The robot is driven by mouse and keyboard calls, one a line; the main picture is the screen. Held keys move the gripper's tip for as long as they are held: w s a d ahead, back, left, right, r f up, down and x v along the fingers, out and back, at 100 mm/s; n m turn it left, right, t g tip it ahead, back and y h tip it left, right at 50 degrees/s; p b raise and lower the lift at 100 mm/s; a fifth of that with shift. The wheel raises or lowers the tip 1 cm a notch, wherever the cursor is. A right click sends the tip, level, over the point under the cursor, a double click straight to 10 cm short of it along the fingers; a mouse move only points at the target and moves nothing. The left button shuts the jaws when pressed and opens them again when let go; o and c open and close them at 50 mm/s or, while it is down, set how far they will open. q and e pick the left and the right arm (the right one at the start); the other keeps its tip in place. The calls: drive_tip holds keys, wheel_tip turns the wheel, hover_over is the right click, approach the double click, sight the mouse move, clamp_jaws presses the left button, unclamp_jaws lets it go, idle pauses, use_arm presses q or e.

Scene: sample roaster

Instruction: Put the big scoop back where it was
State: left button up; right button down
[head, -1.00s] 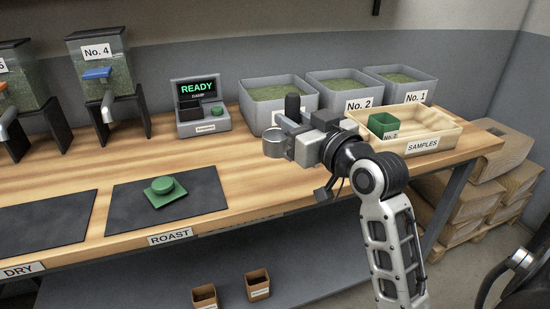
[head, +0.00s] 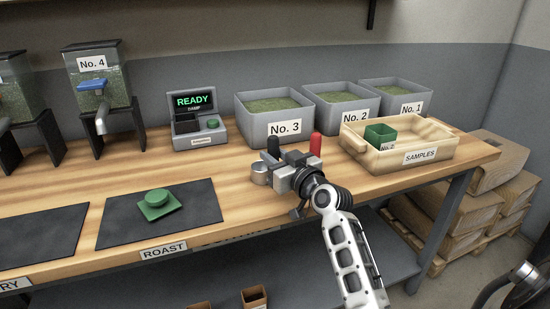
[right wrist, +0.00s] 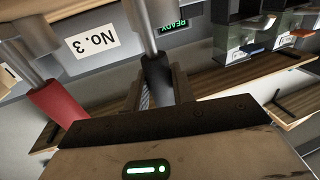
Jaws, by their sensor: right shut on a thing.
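My right gripper (head: 279,171) is shut on a black-handled scoop (head: 273,146) with a round metal cup, in front of the No. 3 bin. In the right wrist view the black handle (right wrist: 156,78) is between the fingers, with metal above it in the picture. A second scoop with a red handle (head: 316,143) stands upright just right of the gripper; its red handle (right wrist: 58,103) shows at the left of the right wrist view, apart from the fingers. The gripper hides its lower part in the head view. I cannot tell which scoop is bigger. My left gripper is out of view.
The No. 3 bin (head: 256,132) stands behind the gripper. Wooden table between mat and gripper is clear.

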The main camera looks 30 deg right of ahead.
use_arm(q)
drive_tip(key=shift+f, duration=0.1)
use_arm(e)
drive_tip(key=c, duration=1.2)
unclamp_jaws()
drive_tip(key=shift+f, duration=0.1)
drive_tip(key=shift+o, duration=0.2)
drive_tip(key=shift+r, duration=0.2)
drive_tip(key=s, duration=1.1)
use_arm(q)
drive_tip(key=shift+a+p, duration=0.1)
drive_tip(key=shift+p, duration=0.5)
use_arm(e)
drive_tip(key=s+a+f+n+g+y, duration=0.1)
drive_tip(key=s+a+f+g+y, duration=0.1)
drive_tip(key=s+a+f, duration=0.5)
drive_tip(key=s+a+f+n+g+y, duration=0.1)
drive_tip(key=s+a+f+g, duration=0.4)
drive_tip(key=a+f, duration=0.9)
drive_tip(key=shift+s+a+f+y, duration=0.15)
drive_tip(key=shift+s+a+y, duration=0.2)
drive_tip(key=shift+s, duration=1.15)
